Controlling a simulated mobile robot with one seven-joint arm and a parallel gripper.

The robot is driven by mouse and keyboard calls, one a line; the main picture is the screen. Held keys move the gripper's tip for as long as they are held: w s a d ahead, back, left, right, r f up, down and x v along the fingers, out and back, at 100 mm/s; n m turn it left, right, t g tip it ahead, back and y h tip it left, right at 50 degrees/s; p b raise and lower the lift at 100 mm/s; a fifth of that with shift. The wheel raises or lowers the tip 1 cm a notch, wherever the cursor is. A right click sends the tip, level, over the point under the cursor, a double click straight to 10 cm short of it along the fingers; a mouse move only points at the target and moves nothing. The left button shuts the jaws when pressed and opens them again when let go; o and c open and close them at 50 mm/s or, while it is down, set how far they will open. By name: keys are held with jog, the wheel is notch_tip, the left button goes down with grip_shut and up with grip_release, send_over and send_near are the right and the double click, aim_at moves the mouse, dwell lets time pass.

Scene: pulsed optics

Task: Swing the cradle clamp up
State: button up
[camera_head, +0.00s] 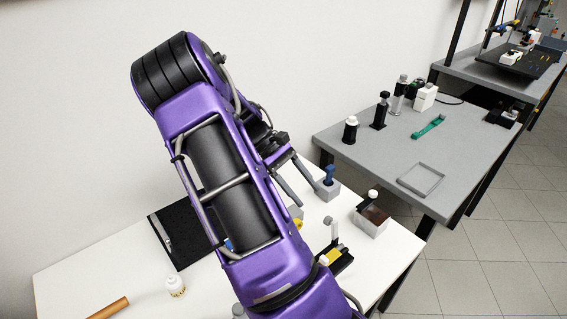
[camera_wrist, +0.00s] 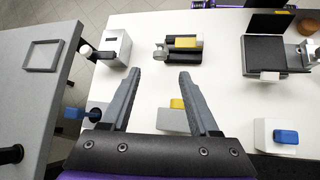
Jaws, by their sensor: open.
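A black cradle (camera_wrist: 184,57) with a yellow block (camera_wrist: 188,41) and a grey rounded metal piece at its left end stands on the white table, ahead of my fingers in the wrist view. I take this as the cradle clamp, but cannot tell which part swings. In the head view the black cradle (camera_head: 343,266) is partly hidden by my purple arm, and a grey post (camera_head: 334,230) stands up beside it. My gripper (camera_wrist: 160,72) is open and empty, its fingers wide apart, short of the cradle. In the head view my gripper (camera_head: 309,196) hangs over the table's far side.
A metal box (camera_wrist: 117,46) with a white knob stands left of the cradle. A blue-handled block (camera_head: 327,185) is close to my fingers. A grey block with a yellow top (camera_wrist: 178,103) lies near my right finger. A black device (camera_wrist: 272,58) stands right. A grey bench (camera_head: 390,155) adjoins.

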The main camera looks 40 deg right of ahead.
jog(key=v, duration=0.9)
jog(key=shift+r, duration=0.1)
